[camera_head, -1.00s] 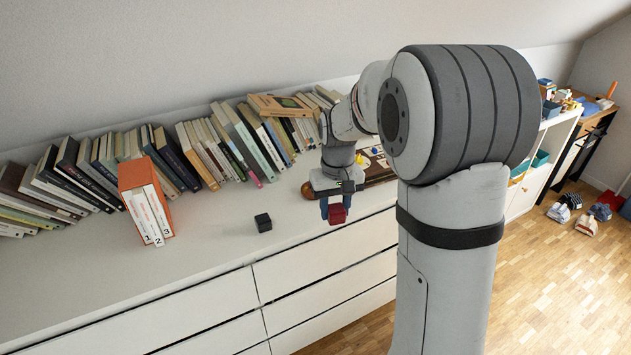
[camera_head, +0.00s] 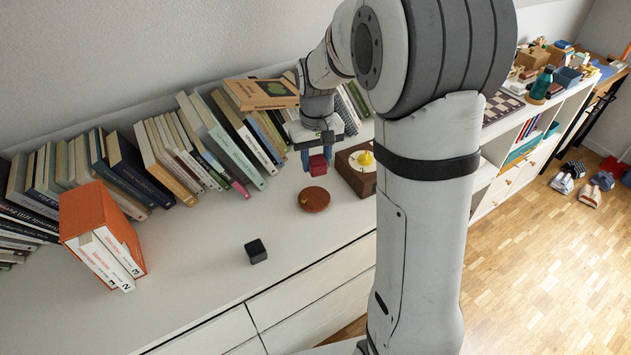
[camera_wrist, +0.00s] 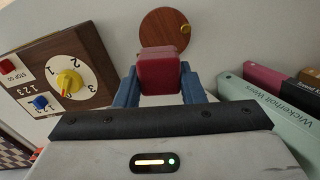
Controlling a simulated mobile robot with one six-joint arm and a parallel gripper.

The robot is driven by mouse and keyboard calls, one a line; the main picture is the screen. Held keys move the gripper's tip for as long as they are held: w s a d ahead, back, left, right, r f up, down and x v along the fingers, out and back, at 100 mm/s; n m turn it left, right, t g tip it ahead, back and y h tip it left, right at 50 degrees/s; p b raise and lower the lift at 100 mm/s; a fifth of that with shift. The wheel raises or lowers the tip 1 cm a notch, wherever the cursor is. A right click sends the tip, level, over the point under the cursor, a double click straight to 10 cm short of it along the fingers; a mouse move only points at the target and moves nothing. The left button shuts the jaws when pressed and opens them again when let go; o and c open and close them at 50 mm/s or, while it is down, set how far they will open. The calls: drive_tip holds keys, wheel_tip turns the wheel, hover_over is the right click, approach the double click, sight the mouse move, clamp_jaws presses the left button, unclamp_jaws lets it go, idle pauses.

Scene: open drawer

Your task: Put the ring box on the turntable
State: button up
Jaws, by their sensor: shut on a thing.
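A small dark red ring box (camera_head: 318,165) is held between the blue fingers of my gripper (camera_head: 317,160), above the dresser top. In the wrist view the red ring box (camera_wrist: 161,72) sits between the two blue fingertips of my gripper (camera_wrist: 160,88). The turntable (camera_head: 313,199) is a round reddish-brown wooden disc on the dresser top, just below and in front of the held box in the head view. In the wrist view the turntable (camera_wrist: 160,32) lies beyond the box, which hides part of its edge. A yellow spot shows near its rim.
A wooden box with a yellow dial (camera_head: 350,176) stands close right of the turntable. A small black cube (camera_head: 256,251) lies nearer the front. A row of books (camera_head: 235,142) lines the wall behind, and an orange file box (camera_head: 92,222) stands left. The dresser top between is clear.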

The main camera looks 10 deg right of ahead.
hover_over(316, 194)
wheel_tip(316, 194, down, 4)
drive_tip(key=shift+w+f, duration=0.1)
drive_tip(key=shift+f, duration=2.05)
drive_tip(key=shift+f+b, duration=0.1)
drive_tip(key=shift+b, duration=0.2)
drive_tip(key=o, duration=1)
drive_tip(key=shift+c, duration=0.2)
